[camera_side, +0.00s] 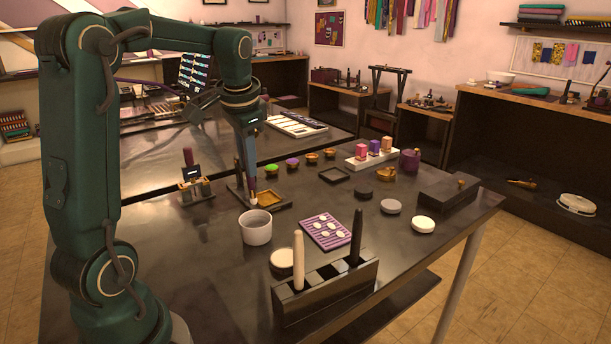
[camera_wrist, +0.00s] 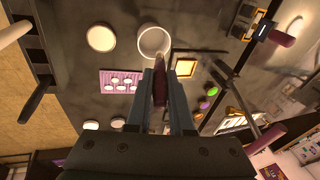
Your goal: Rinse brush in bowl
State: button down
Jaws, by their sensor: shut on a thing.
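My gripper (camera_side: 248,172) points down over the dark table, just behind the bowl in the side view. In the wrist view, my gripper (camera_wrist: 160,78) is shut on a brush with a dark maroon handle (camera_wrist: 160,92). The lower part of the brush (camera_side: 253,192) shows below the fingers in the side view. The pale round bowl (camera_side: 257,237) stands upright on the table; in the wrist view the bowl (camera_wrist: 142,45) is just beyond the brush end. The brush looks outside the bowl, beside its rim; contact cannot be told. Its tip is hard to make out.
A gold-lined square tray (camera_side: 269,200) is close beside the brush. A purple mat with white pieces (camera_side: 325,232) lies right of the bowl. A black block with upright sticks (camera_side: 325,288) stands in front. Small colored cups (camera_side: 292,164) sit behind.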

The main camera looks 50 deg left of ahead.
notch_tip(320, 180, down, 7)
dwell(0.7)
jog(key=shift+r, duration=0.1)
dwell(1.8)
jog(key=shift+r, duration=3.8)
jog(key=shift+r, duration=1.95)
